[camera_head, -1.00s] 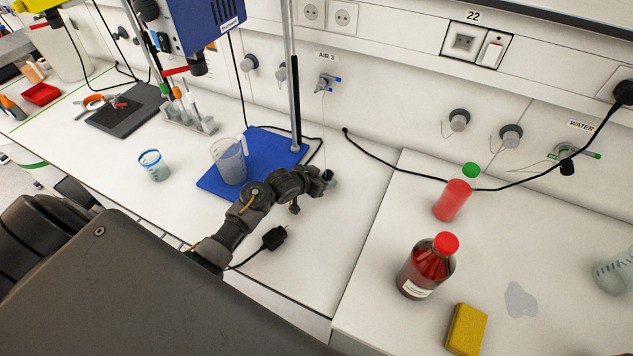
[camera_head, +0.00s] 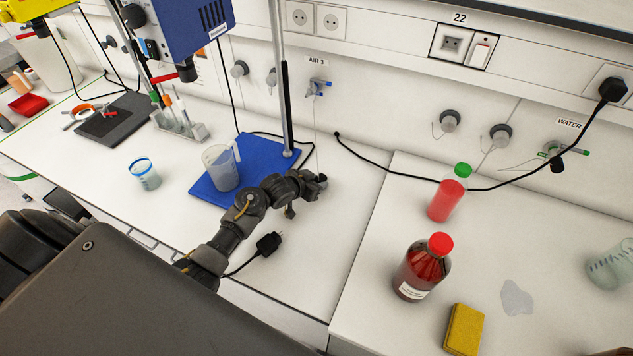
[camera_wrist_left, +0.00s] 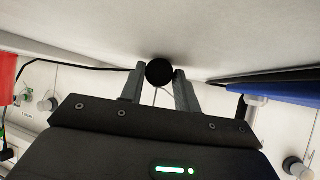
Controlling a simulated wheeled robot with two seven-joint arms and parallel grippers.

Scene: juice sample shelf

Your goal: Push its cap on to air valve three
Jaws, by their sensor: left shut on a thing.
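My left gripper is shut on the black round cap (camera_wrist_left: 159,72), which sits between both fingertips in the left wrist view. The gripper is low over the white bench, right of the blue mat, well below the valve and apart from it. In the head view the cap is small and partly hidden by the fingers. My right gripper is not in view.
A metal stand rod (camera_head: 282,90) rises from the blue mat (camera_head: 262,172), left of the valve. A beaker (camera_head: 221,168) stands on the mat. A black cable (camera_head: 380,170) runs along the wall at right. Bottles (camera_head: 422,268) stand on the right bench. A black plug (camera_head: 268,243) lies nearby.

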